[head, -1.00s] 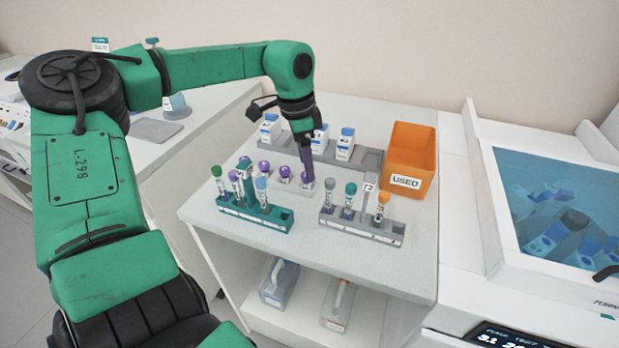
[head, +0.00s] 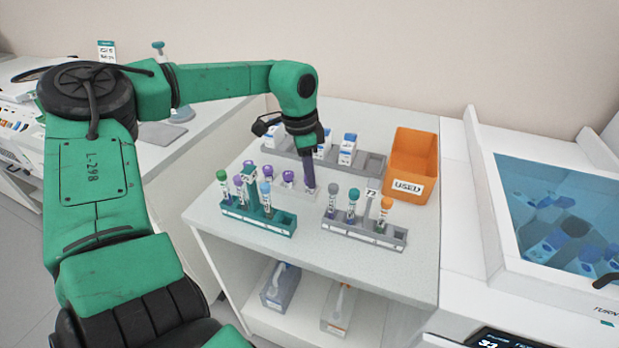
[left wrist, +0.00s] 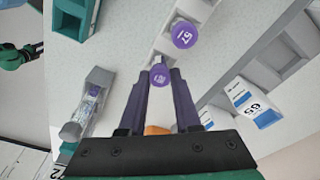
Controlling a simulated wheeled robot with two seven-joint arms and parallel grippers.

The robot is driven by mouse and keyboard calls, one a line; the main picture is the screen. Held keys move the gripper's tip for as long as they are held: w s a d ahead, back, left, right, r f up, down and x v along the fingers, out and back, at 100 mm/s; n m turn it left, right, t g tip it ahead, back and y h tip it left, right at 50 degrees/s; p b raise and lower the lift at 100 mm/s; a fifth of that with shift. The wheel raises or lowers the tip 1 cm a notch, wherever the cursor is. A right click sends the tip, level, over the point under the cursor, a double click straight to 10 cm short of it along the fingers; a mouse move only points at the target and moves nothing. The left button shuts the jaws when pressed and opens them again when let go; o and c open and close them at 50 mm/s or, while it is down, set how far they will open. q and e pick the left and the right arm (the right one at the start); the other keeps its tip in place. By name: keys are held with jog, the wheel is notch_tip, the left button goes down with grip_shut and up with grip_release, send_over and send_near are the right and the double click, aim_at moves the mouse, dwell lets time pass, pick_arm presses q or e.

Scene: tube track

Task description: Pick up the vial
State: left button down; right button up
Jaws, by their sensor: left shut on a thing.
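My left gripper (head: 309,187) points down at the right end of a small white rack (head: 297,191) of purple-capped vials. In the left wrist view its two purple fingers (left wrist: 160,84) are shut on the purple cap of a vial (left wrist: 160,74). That vial's body is hidden beneath its cap and the fingers, and I cannot tell whether it has left its slot. Another purple-capped vial, marked 67 (left wrist: 184,35), stands beside it in the same rack.
A teal rack (head: 284,222) with several capped tubes stands at the front left. A grey rack (head: 388,239) with tubes stands at the front right. Behind are a grey holder with white-and-blue boxes (head: 347,149) and an orange USED bin (head: 428,163).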

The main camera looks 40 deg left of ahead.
pick_arm(q)
notch_tip(320, 180, up, 26)
jog(key=p, duration=0.7)
jog(key=shift+r, duration=0.2)
